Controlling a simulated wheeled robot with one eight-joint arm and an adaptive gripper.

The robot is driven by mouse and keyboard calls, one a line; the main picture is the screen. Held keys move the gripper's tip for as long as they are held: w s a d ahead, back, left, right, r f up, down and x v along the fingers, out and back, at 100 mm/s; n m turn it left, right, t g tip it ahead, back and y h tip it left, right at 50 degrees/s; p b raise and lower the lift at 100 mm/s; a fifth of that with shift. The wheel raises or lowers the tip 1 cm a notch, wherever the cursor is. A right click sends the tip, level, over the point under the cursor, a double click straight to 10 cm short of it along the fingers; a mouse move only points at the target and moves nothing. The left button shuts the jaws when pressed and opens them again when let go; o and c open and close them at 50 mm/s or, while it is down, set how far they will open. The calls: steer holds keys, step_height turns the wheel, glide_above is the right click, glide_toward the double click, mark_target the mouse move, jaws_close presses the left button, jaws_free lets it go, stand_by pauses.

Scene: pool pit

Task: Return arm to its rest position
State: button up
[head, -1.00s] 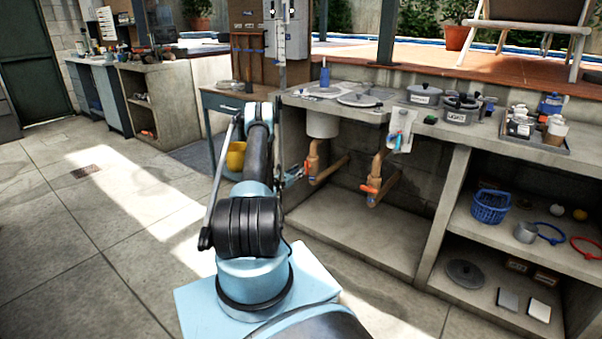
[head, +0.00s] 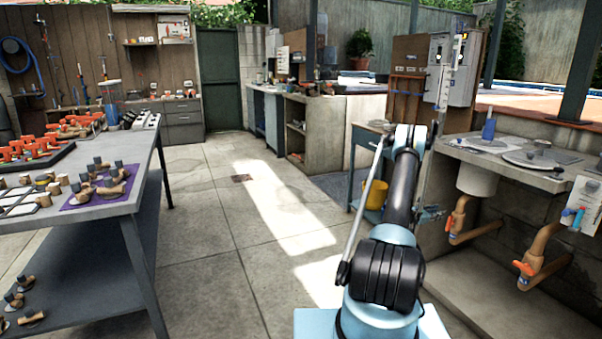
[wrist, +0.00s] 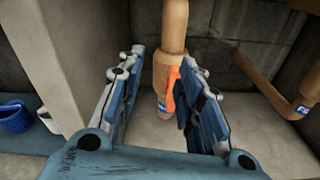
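My arm (head: 391,265) stands in the head view, right of the middle, its black and pale blue links reaching up and forward. Its far end is beside the concrete counter with the pipes. My gripper (wrist: 161,62) shows clearly in the wrist view, with its two blue-grey fingers apart and nothing held between them. A tan pipe (wrist: 172,25) with an orange valve handle (wrist: 172,88) shows beyond and between the fingers; I cannot tell the exact gap. In the head view my gripper is mostly hidden behind the arm.
A workbench (head: 115,210) with orange-handled valves and fittings stands at the left. The concrete counter (head: 545,180) with pipes beneath is close on the right. A yellow bucket (head: 376,195) sits on a small blue table's lower shelf. The middle floor (head: 215,230) is clear.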

steer(key=s+a+r+m+g+y, duration=0.1)
steer(key=a+r+m, duration=0.3)
steer(key=r, duration=0.5)
steer(key=s+a+r+m+y, duration=0.1)
steer(key=a+r+m+y, duration=0.1)
steer(key=a+r, duration=0.5)
steer(key=s+a+r+m+y, duration=0.4)
steer(key=s+a+r+m, duration=0.1)
steer(key=s+a+r, duration=0.8)
steer(key=s+a+f+m+g+y, duration=0.1)
steer(key=s+a+f+m+y, duration=0.1)
steer(key=s+a, duration=0.7)
steer(key=s+a+f+m+g+y, duration=0.1)
steer(key=s+a+f+m+y, duration=0.2)
steer(key=s+a, duration=0.6)
steer(key=s+a+f+m+g+y, duration=0.1)
steer(key=s+a, duration=0.8)
steer(key=s, duration=1.2)
steer(key=f+m+y, duration=0.1)
steer(key=m+y, duration=0.1)
steer(key=m, duration=0.1)
steer(key=shift+s+a+f+y, duration=0.25)
steer(key=shift+y, duration=0.15)
